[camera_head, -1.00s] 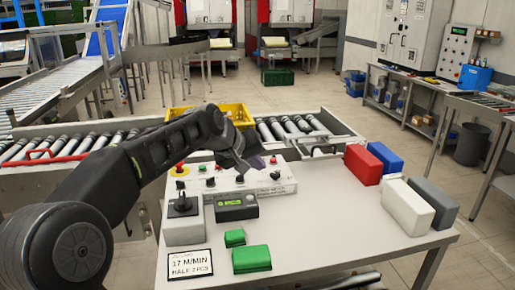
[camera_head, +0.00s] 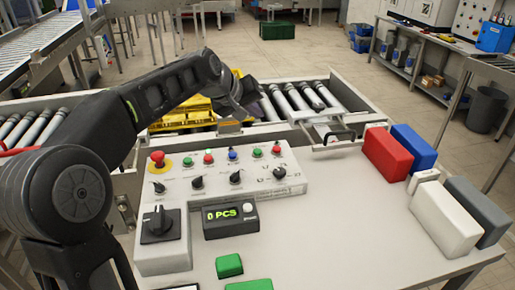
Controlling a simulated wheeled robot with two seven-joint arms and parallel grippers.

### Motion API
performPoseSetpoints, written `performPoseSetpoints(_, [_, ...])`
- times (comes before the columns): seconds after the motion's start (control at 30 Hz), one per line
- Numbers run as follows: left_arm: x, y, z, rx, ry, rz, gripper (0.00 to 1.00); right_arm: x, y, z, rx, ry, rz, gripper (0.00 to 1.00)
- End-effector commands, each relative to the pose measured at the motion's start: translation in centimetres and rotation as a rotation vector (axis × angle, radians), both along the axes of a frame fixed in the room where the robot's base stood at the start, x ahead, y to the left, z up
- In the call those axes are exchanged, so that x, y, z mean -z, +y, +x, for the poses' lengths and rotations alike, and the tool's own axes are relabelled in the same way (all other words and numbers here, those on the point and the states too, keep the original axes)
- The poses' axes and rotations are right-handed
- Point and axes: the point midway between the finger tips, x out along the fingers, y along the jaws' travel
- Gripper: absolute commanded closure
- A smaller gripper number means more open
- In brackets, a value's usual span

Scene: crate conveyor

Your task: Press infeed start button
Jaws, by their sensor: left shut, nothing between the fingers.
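The white control panel (camera_head: 222,190) stands on the table with a row of buttons along its top. From left to right I see a red mushroom button (camera_head: 158,158) on a yellow base, a green button (camera_head: 187,162), a red button (camera_head: 208,158), a blue button (camera_head: 232,155), another green button (camera_head: 257,152) and another red one (camera_head: 276,150). Their labels are too small to read, so I cannot tell which is infeed start. My left gripper (camera_head: 241,110) is shut and empty, above and behind the panel, apart from the buttons. My right gripper is out of view.
A yellow crate (camera_head: 182,116) sits on the roller conveyor (camera_head: 300,98) behind the panel. A box with a black rotary switch (camera_head: 158,222) and a display reading 0 PCS (camera_head: 231,218) stand in front. Red, blue, white and grey blocks stand on the right; the table's middle is clear.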

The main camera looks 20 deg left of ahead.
Motion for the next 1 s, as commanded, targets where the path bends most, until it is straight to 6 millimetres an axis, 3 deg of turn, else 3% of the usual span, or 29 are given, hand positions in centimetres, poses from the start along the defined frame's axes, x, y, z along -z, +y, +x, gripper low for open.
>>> performPoseSetpoints(0.27, [1.0,0.0,0.0,0.000,0.000,0.000,1.00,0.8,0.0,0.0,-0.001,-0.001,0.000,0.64])
performPoseSetpoints(0.73, [6.8,0.0,0.0,0.001,0.001,0.000,1.00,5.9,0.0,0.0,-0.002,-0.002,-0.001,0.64])
performPoseSetpoints(1.0, [8.7,0.0,0.0,0.000,0.000,0.000,1.00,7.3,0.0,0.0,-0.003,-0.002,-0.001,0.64])
